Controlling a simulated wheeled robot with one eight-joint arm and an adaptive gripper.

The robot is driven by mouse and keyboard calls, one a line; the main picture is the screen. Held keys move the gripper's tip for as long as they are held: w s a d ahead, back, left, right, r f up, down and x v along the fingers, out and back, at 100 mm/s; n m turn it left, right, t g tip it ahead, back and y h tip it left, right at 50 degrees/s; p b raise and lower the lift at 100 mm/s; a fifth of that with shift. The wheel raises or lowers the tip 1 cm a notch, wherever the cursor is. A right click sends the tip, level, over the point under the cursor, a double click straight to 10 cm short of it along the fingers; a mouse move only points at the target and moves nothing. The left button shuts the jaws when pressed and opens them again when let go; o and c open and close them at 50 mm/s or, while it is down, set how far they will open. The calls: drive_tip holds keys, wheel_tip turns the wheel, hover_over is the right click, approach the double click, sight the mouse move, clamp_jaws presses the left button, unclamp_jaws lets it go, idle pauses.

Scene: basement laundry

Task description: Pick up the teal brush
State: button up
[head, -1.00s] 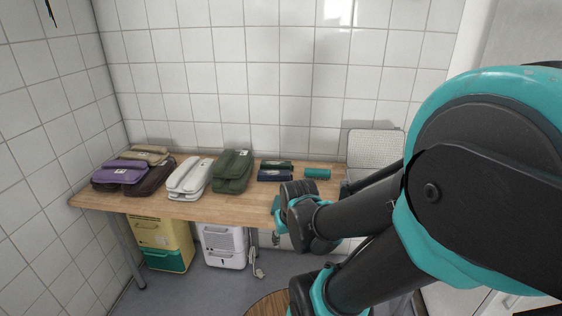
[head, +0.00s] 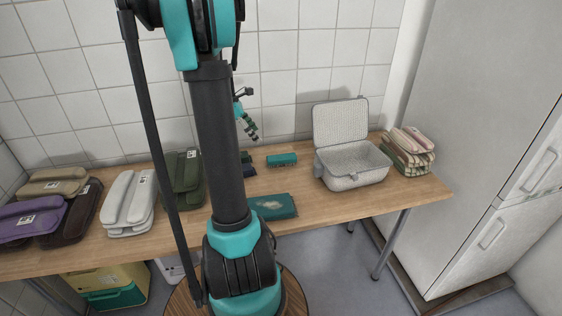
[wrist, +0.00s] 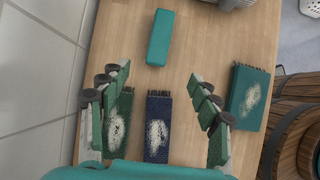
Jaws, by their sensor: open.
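A plain teal block (head: 282,159) lies on the wooden table towards the wall; in the wrist view this block (wrist: 159,37) lies beyond my fingertips. A flat darker teal piece (head: 273,206) with a pale patch lies near the front edge; in the wrist view this piece (wrist: 247,96) has a bristly edge and lies right of my fingers. I cannot tell for certain which is the teal brush. My gripper (wrist: 157,78) is open and empty above the table; it also shows in the head view (head: 249,130). A green piece (wrist: 118,120) and navy piece (wrist: 157,127) show between its fingers.
An open white basket (head: 352,178) and striped folded cloths (head: 408,152) stand to the right. A dark green case (head: 184,178), white case (head: 128,203) and purple case (head: 30,222) lie to the left. Bare table (head: 390,197) lies in front of the basket.

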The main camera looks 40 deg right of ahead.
sight(281, 156)
drive_tip(key=x, duration=1.2)
drive_tip(key=d+x, duration=0.1)
drive_tip(key=x, duration=0.5)
drive_tip(key=shift+s+r, duration=0.25)
drive_tip(key=shift+r, duration=0.15)
drive_tip(key=c, duration=1.3)
drive_tip(key=shift+r, duration=0.1)
wheel_tip(281, 156, up, 20)
